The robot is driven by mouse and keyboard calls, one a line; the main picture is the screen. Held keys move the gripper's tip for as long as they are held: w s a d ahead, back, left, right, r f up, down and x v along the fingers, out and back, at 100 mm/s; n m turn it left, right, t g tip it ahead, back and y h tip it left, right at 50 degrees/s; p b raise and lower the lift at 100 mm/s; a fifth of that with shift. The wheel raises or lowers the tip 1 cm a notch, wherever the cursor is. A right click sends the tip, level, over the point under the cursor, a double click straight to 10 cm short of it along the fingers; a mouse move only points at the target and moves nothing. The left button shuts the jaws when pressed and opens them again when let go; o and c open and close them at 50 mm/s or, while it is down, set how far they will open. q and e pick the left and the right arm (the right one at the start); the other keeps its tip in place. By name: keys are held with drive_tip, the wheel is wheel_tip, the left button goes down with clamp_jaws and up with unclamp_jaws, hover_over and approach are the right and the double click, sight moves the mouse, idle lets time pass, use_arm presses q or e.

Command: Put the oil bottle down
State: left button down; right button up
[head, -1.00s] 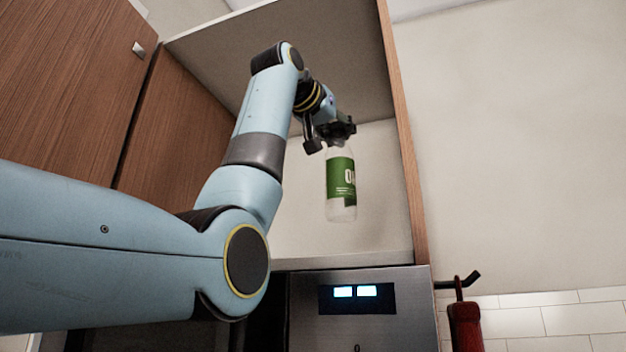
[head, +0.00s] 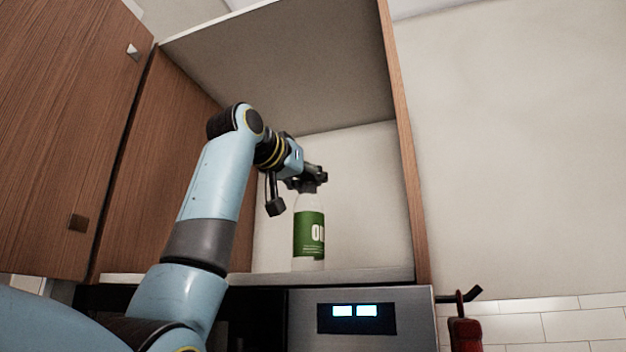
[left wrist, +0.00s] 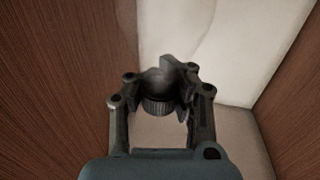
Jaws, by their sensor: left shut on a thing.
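The oil bottle (head: 309,236) is pale with a green label and stands upright inside the open cabinet compartment. Its base is at or just above the compartment's floor (head: 375,275); I cannot tell whether it touches. My left gripper (head: 308,184) is shut on the top of the bottle, reaching in from the left. In the left wrist view the left gripper's fingers (left wrist: 170,80) close around the bottle's ribbed dark cap (left wrist: 158,106). The rest of the bottle is mostly hidden there. My right gripper is not in view.
The compartment has a wooden right side panel (head: 408,150) and wooden doors (head: 70,130) at the left. An oven panel (head: 365,325) with a lit display lies below. A red-handled item (head: 466,333) hangs at the right. The compartment floor right of the bottle is clear.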

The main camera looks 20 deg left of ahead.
use_arm(q)
drive_tip(key=c, duration=1.2)
unclamp_jaws()
drive_tip(key=shift+s, duration=0.35)
drive_tip(key=b+v, duration=0.4)
drive_tip(key=v, duration=0.7)
drive_tip(key=shift+s+a, duration=0.15)
